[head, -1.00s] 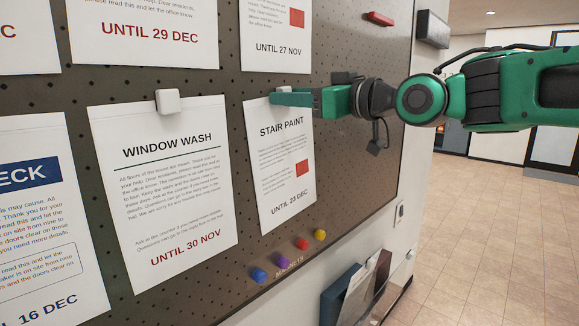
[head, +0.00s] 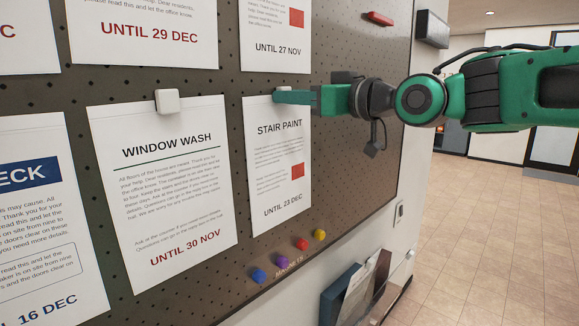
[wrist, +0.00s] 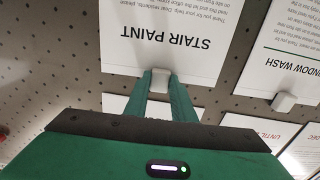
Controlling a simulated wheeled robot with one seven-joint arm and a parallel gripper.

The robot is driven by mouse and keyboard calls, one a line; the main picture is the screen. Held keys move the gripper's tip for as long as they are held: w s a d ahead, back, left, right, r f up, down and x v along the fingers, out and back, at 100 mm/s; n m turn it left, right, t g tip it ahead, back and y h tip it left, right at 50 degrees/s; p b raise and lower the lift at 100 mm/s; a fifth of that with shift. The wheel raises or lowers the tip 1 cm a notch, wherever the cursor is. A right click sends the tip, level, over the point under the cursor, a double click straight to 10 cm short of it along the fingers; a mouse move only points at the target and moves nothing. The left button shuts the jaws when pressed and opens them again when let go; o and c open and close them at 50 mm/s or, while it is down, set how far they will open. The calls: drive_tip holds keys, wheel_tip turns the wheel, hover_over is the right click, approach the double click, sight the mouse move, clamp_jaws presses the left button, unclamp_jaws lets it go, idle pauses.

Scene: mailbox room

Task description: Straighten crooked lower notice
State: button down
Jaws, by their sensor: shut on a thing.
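The "STAIR PAINT" notice (head: 280,185) hangs on the dark perforated board, right of the "WINDOW WASH" notice (head: 190,185). Its sides look close to upright, and it shows upside down in the wrist view (wrist: 185,22). My gripper (head: 278,97) is at the notice's top edge. In the wrist view its two green fingers (wrist: 160,82) are shut on a pale square magnet (wrist: 161,77) at the middle of that edge.
Other notices hang above and to the left, including "UNTIL 27 NOV" (head: 276,30). Several coloured magnets, including a red one (head: 302,244), sit along the board's lower edge. A dark holder with papers (head: 355,290) is below right. Open tiled floor (head: 480,230) lies to the right.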

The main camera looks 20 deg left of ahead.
idle(0.4)
drive_tip(key=c, duration=1.4)
unclamp_jaws()
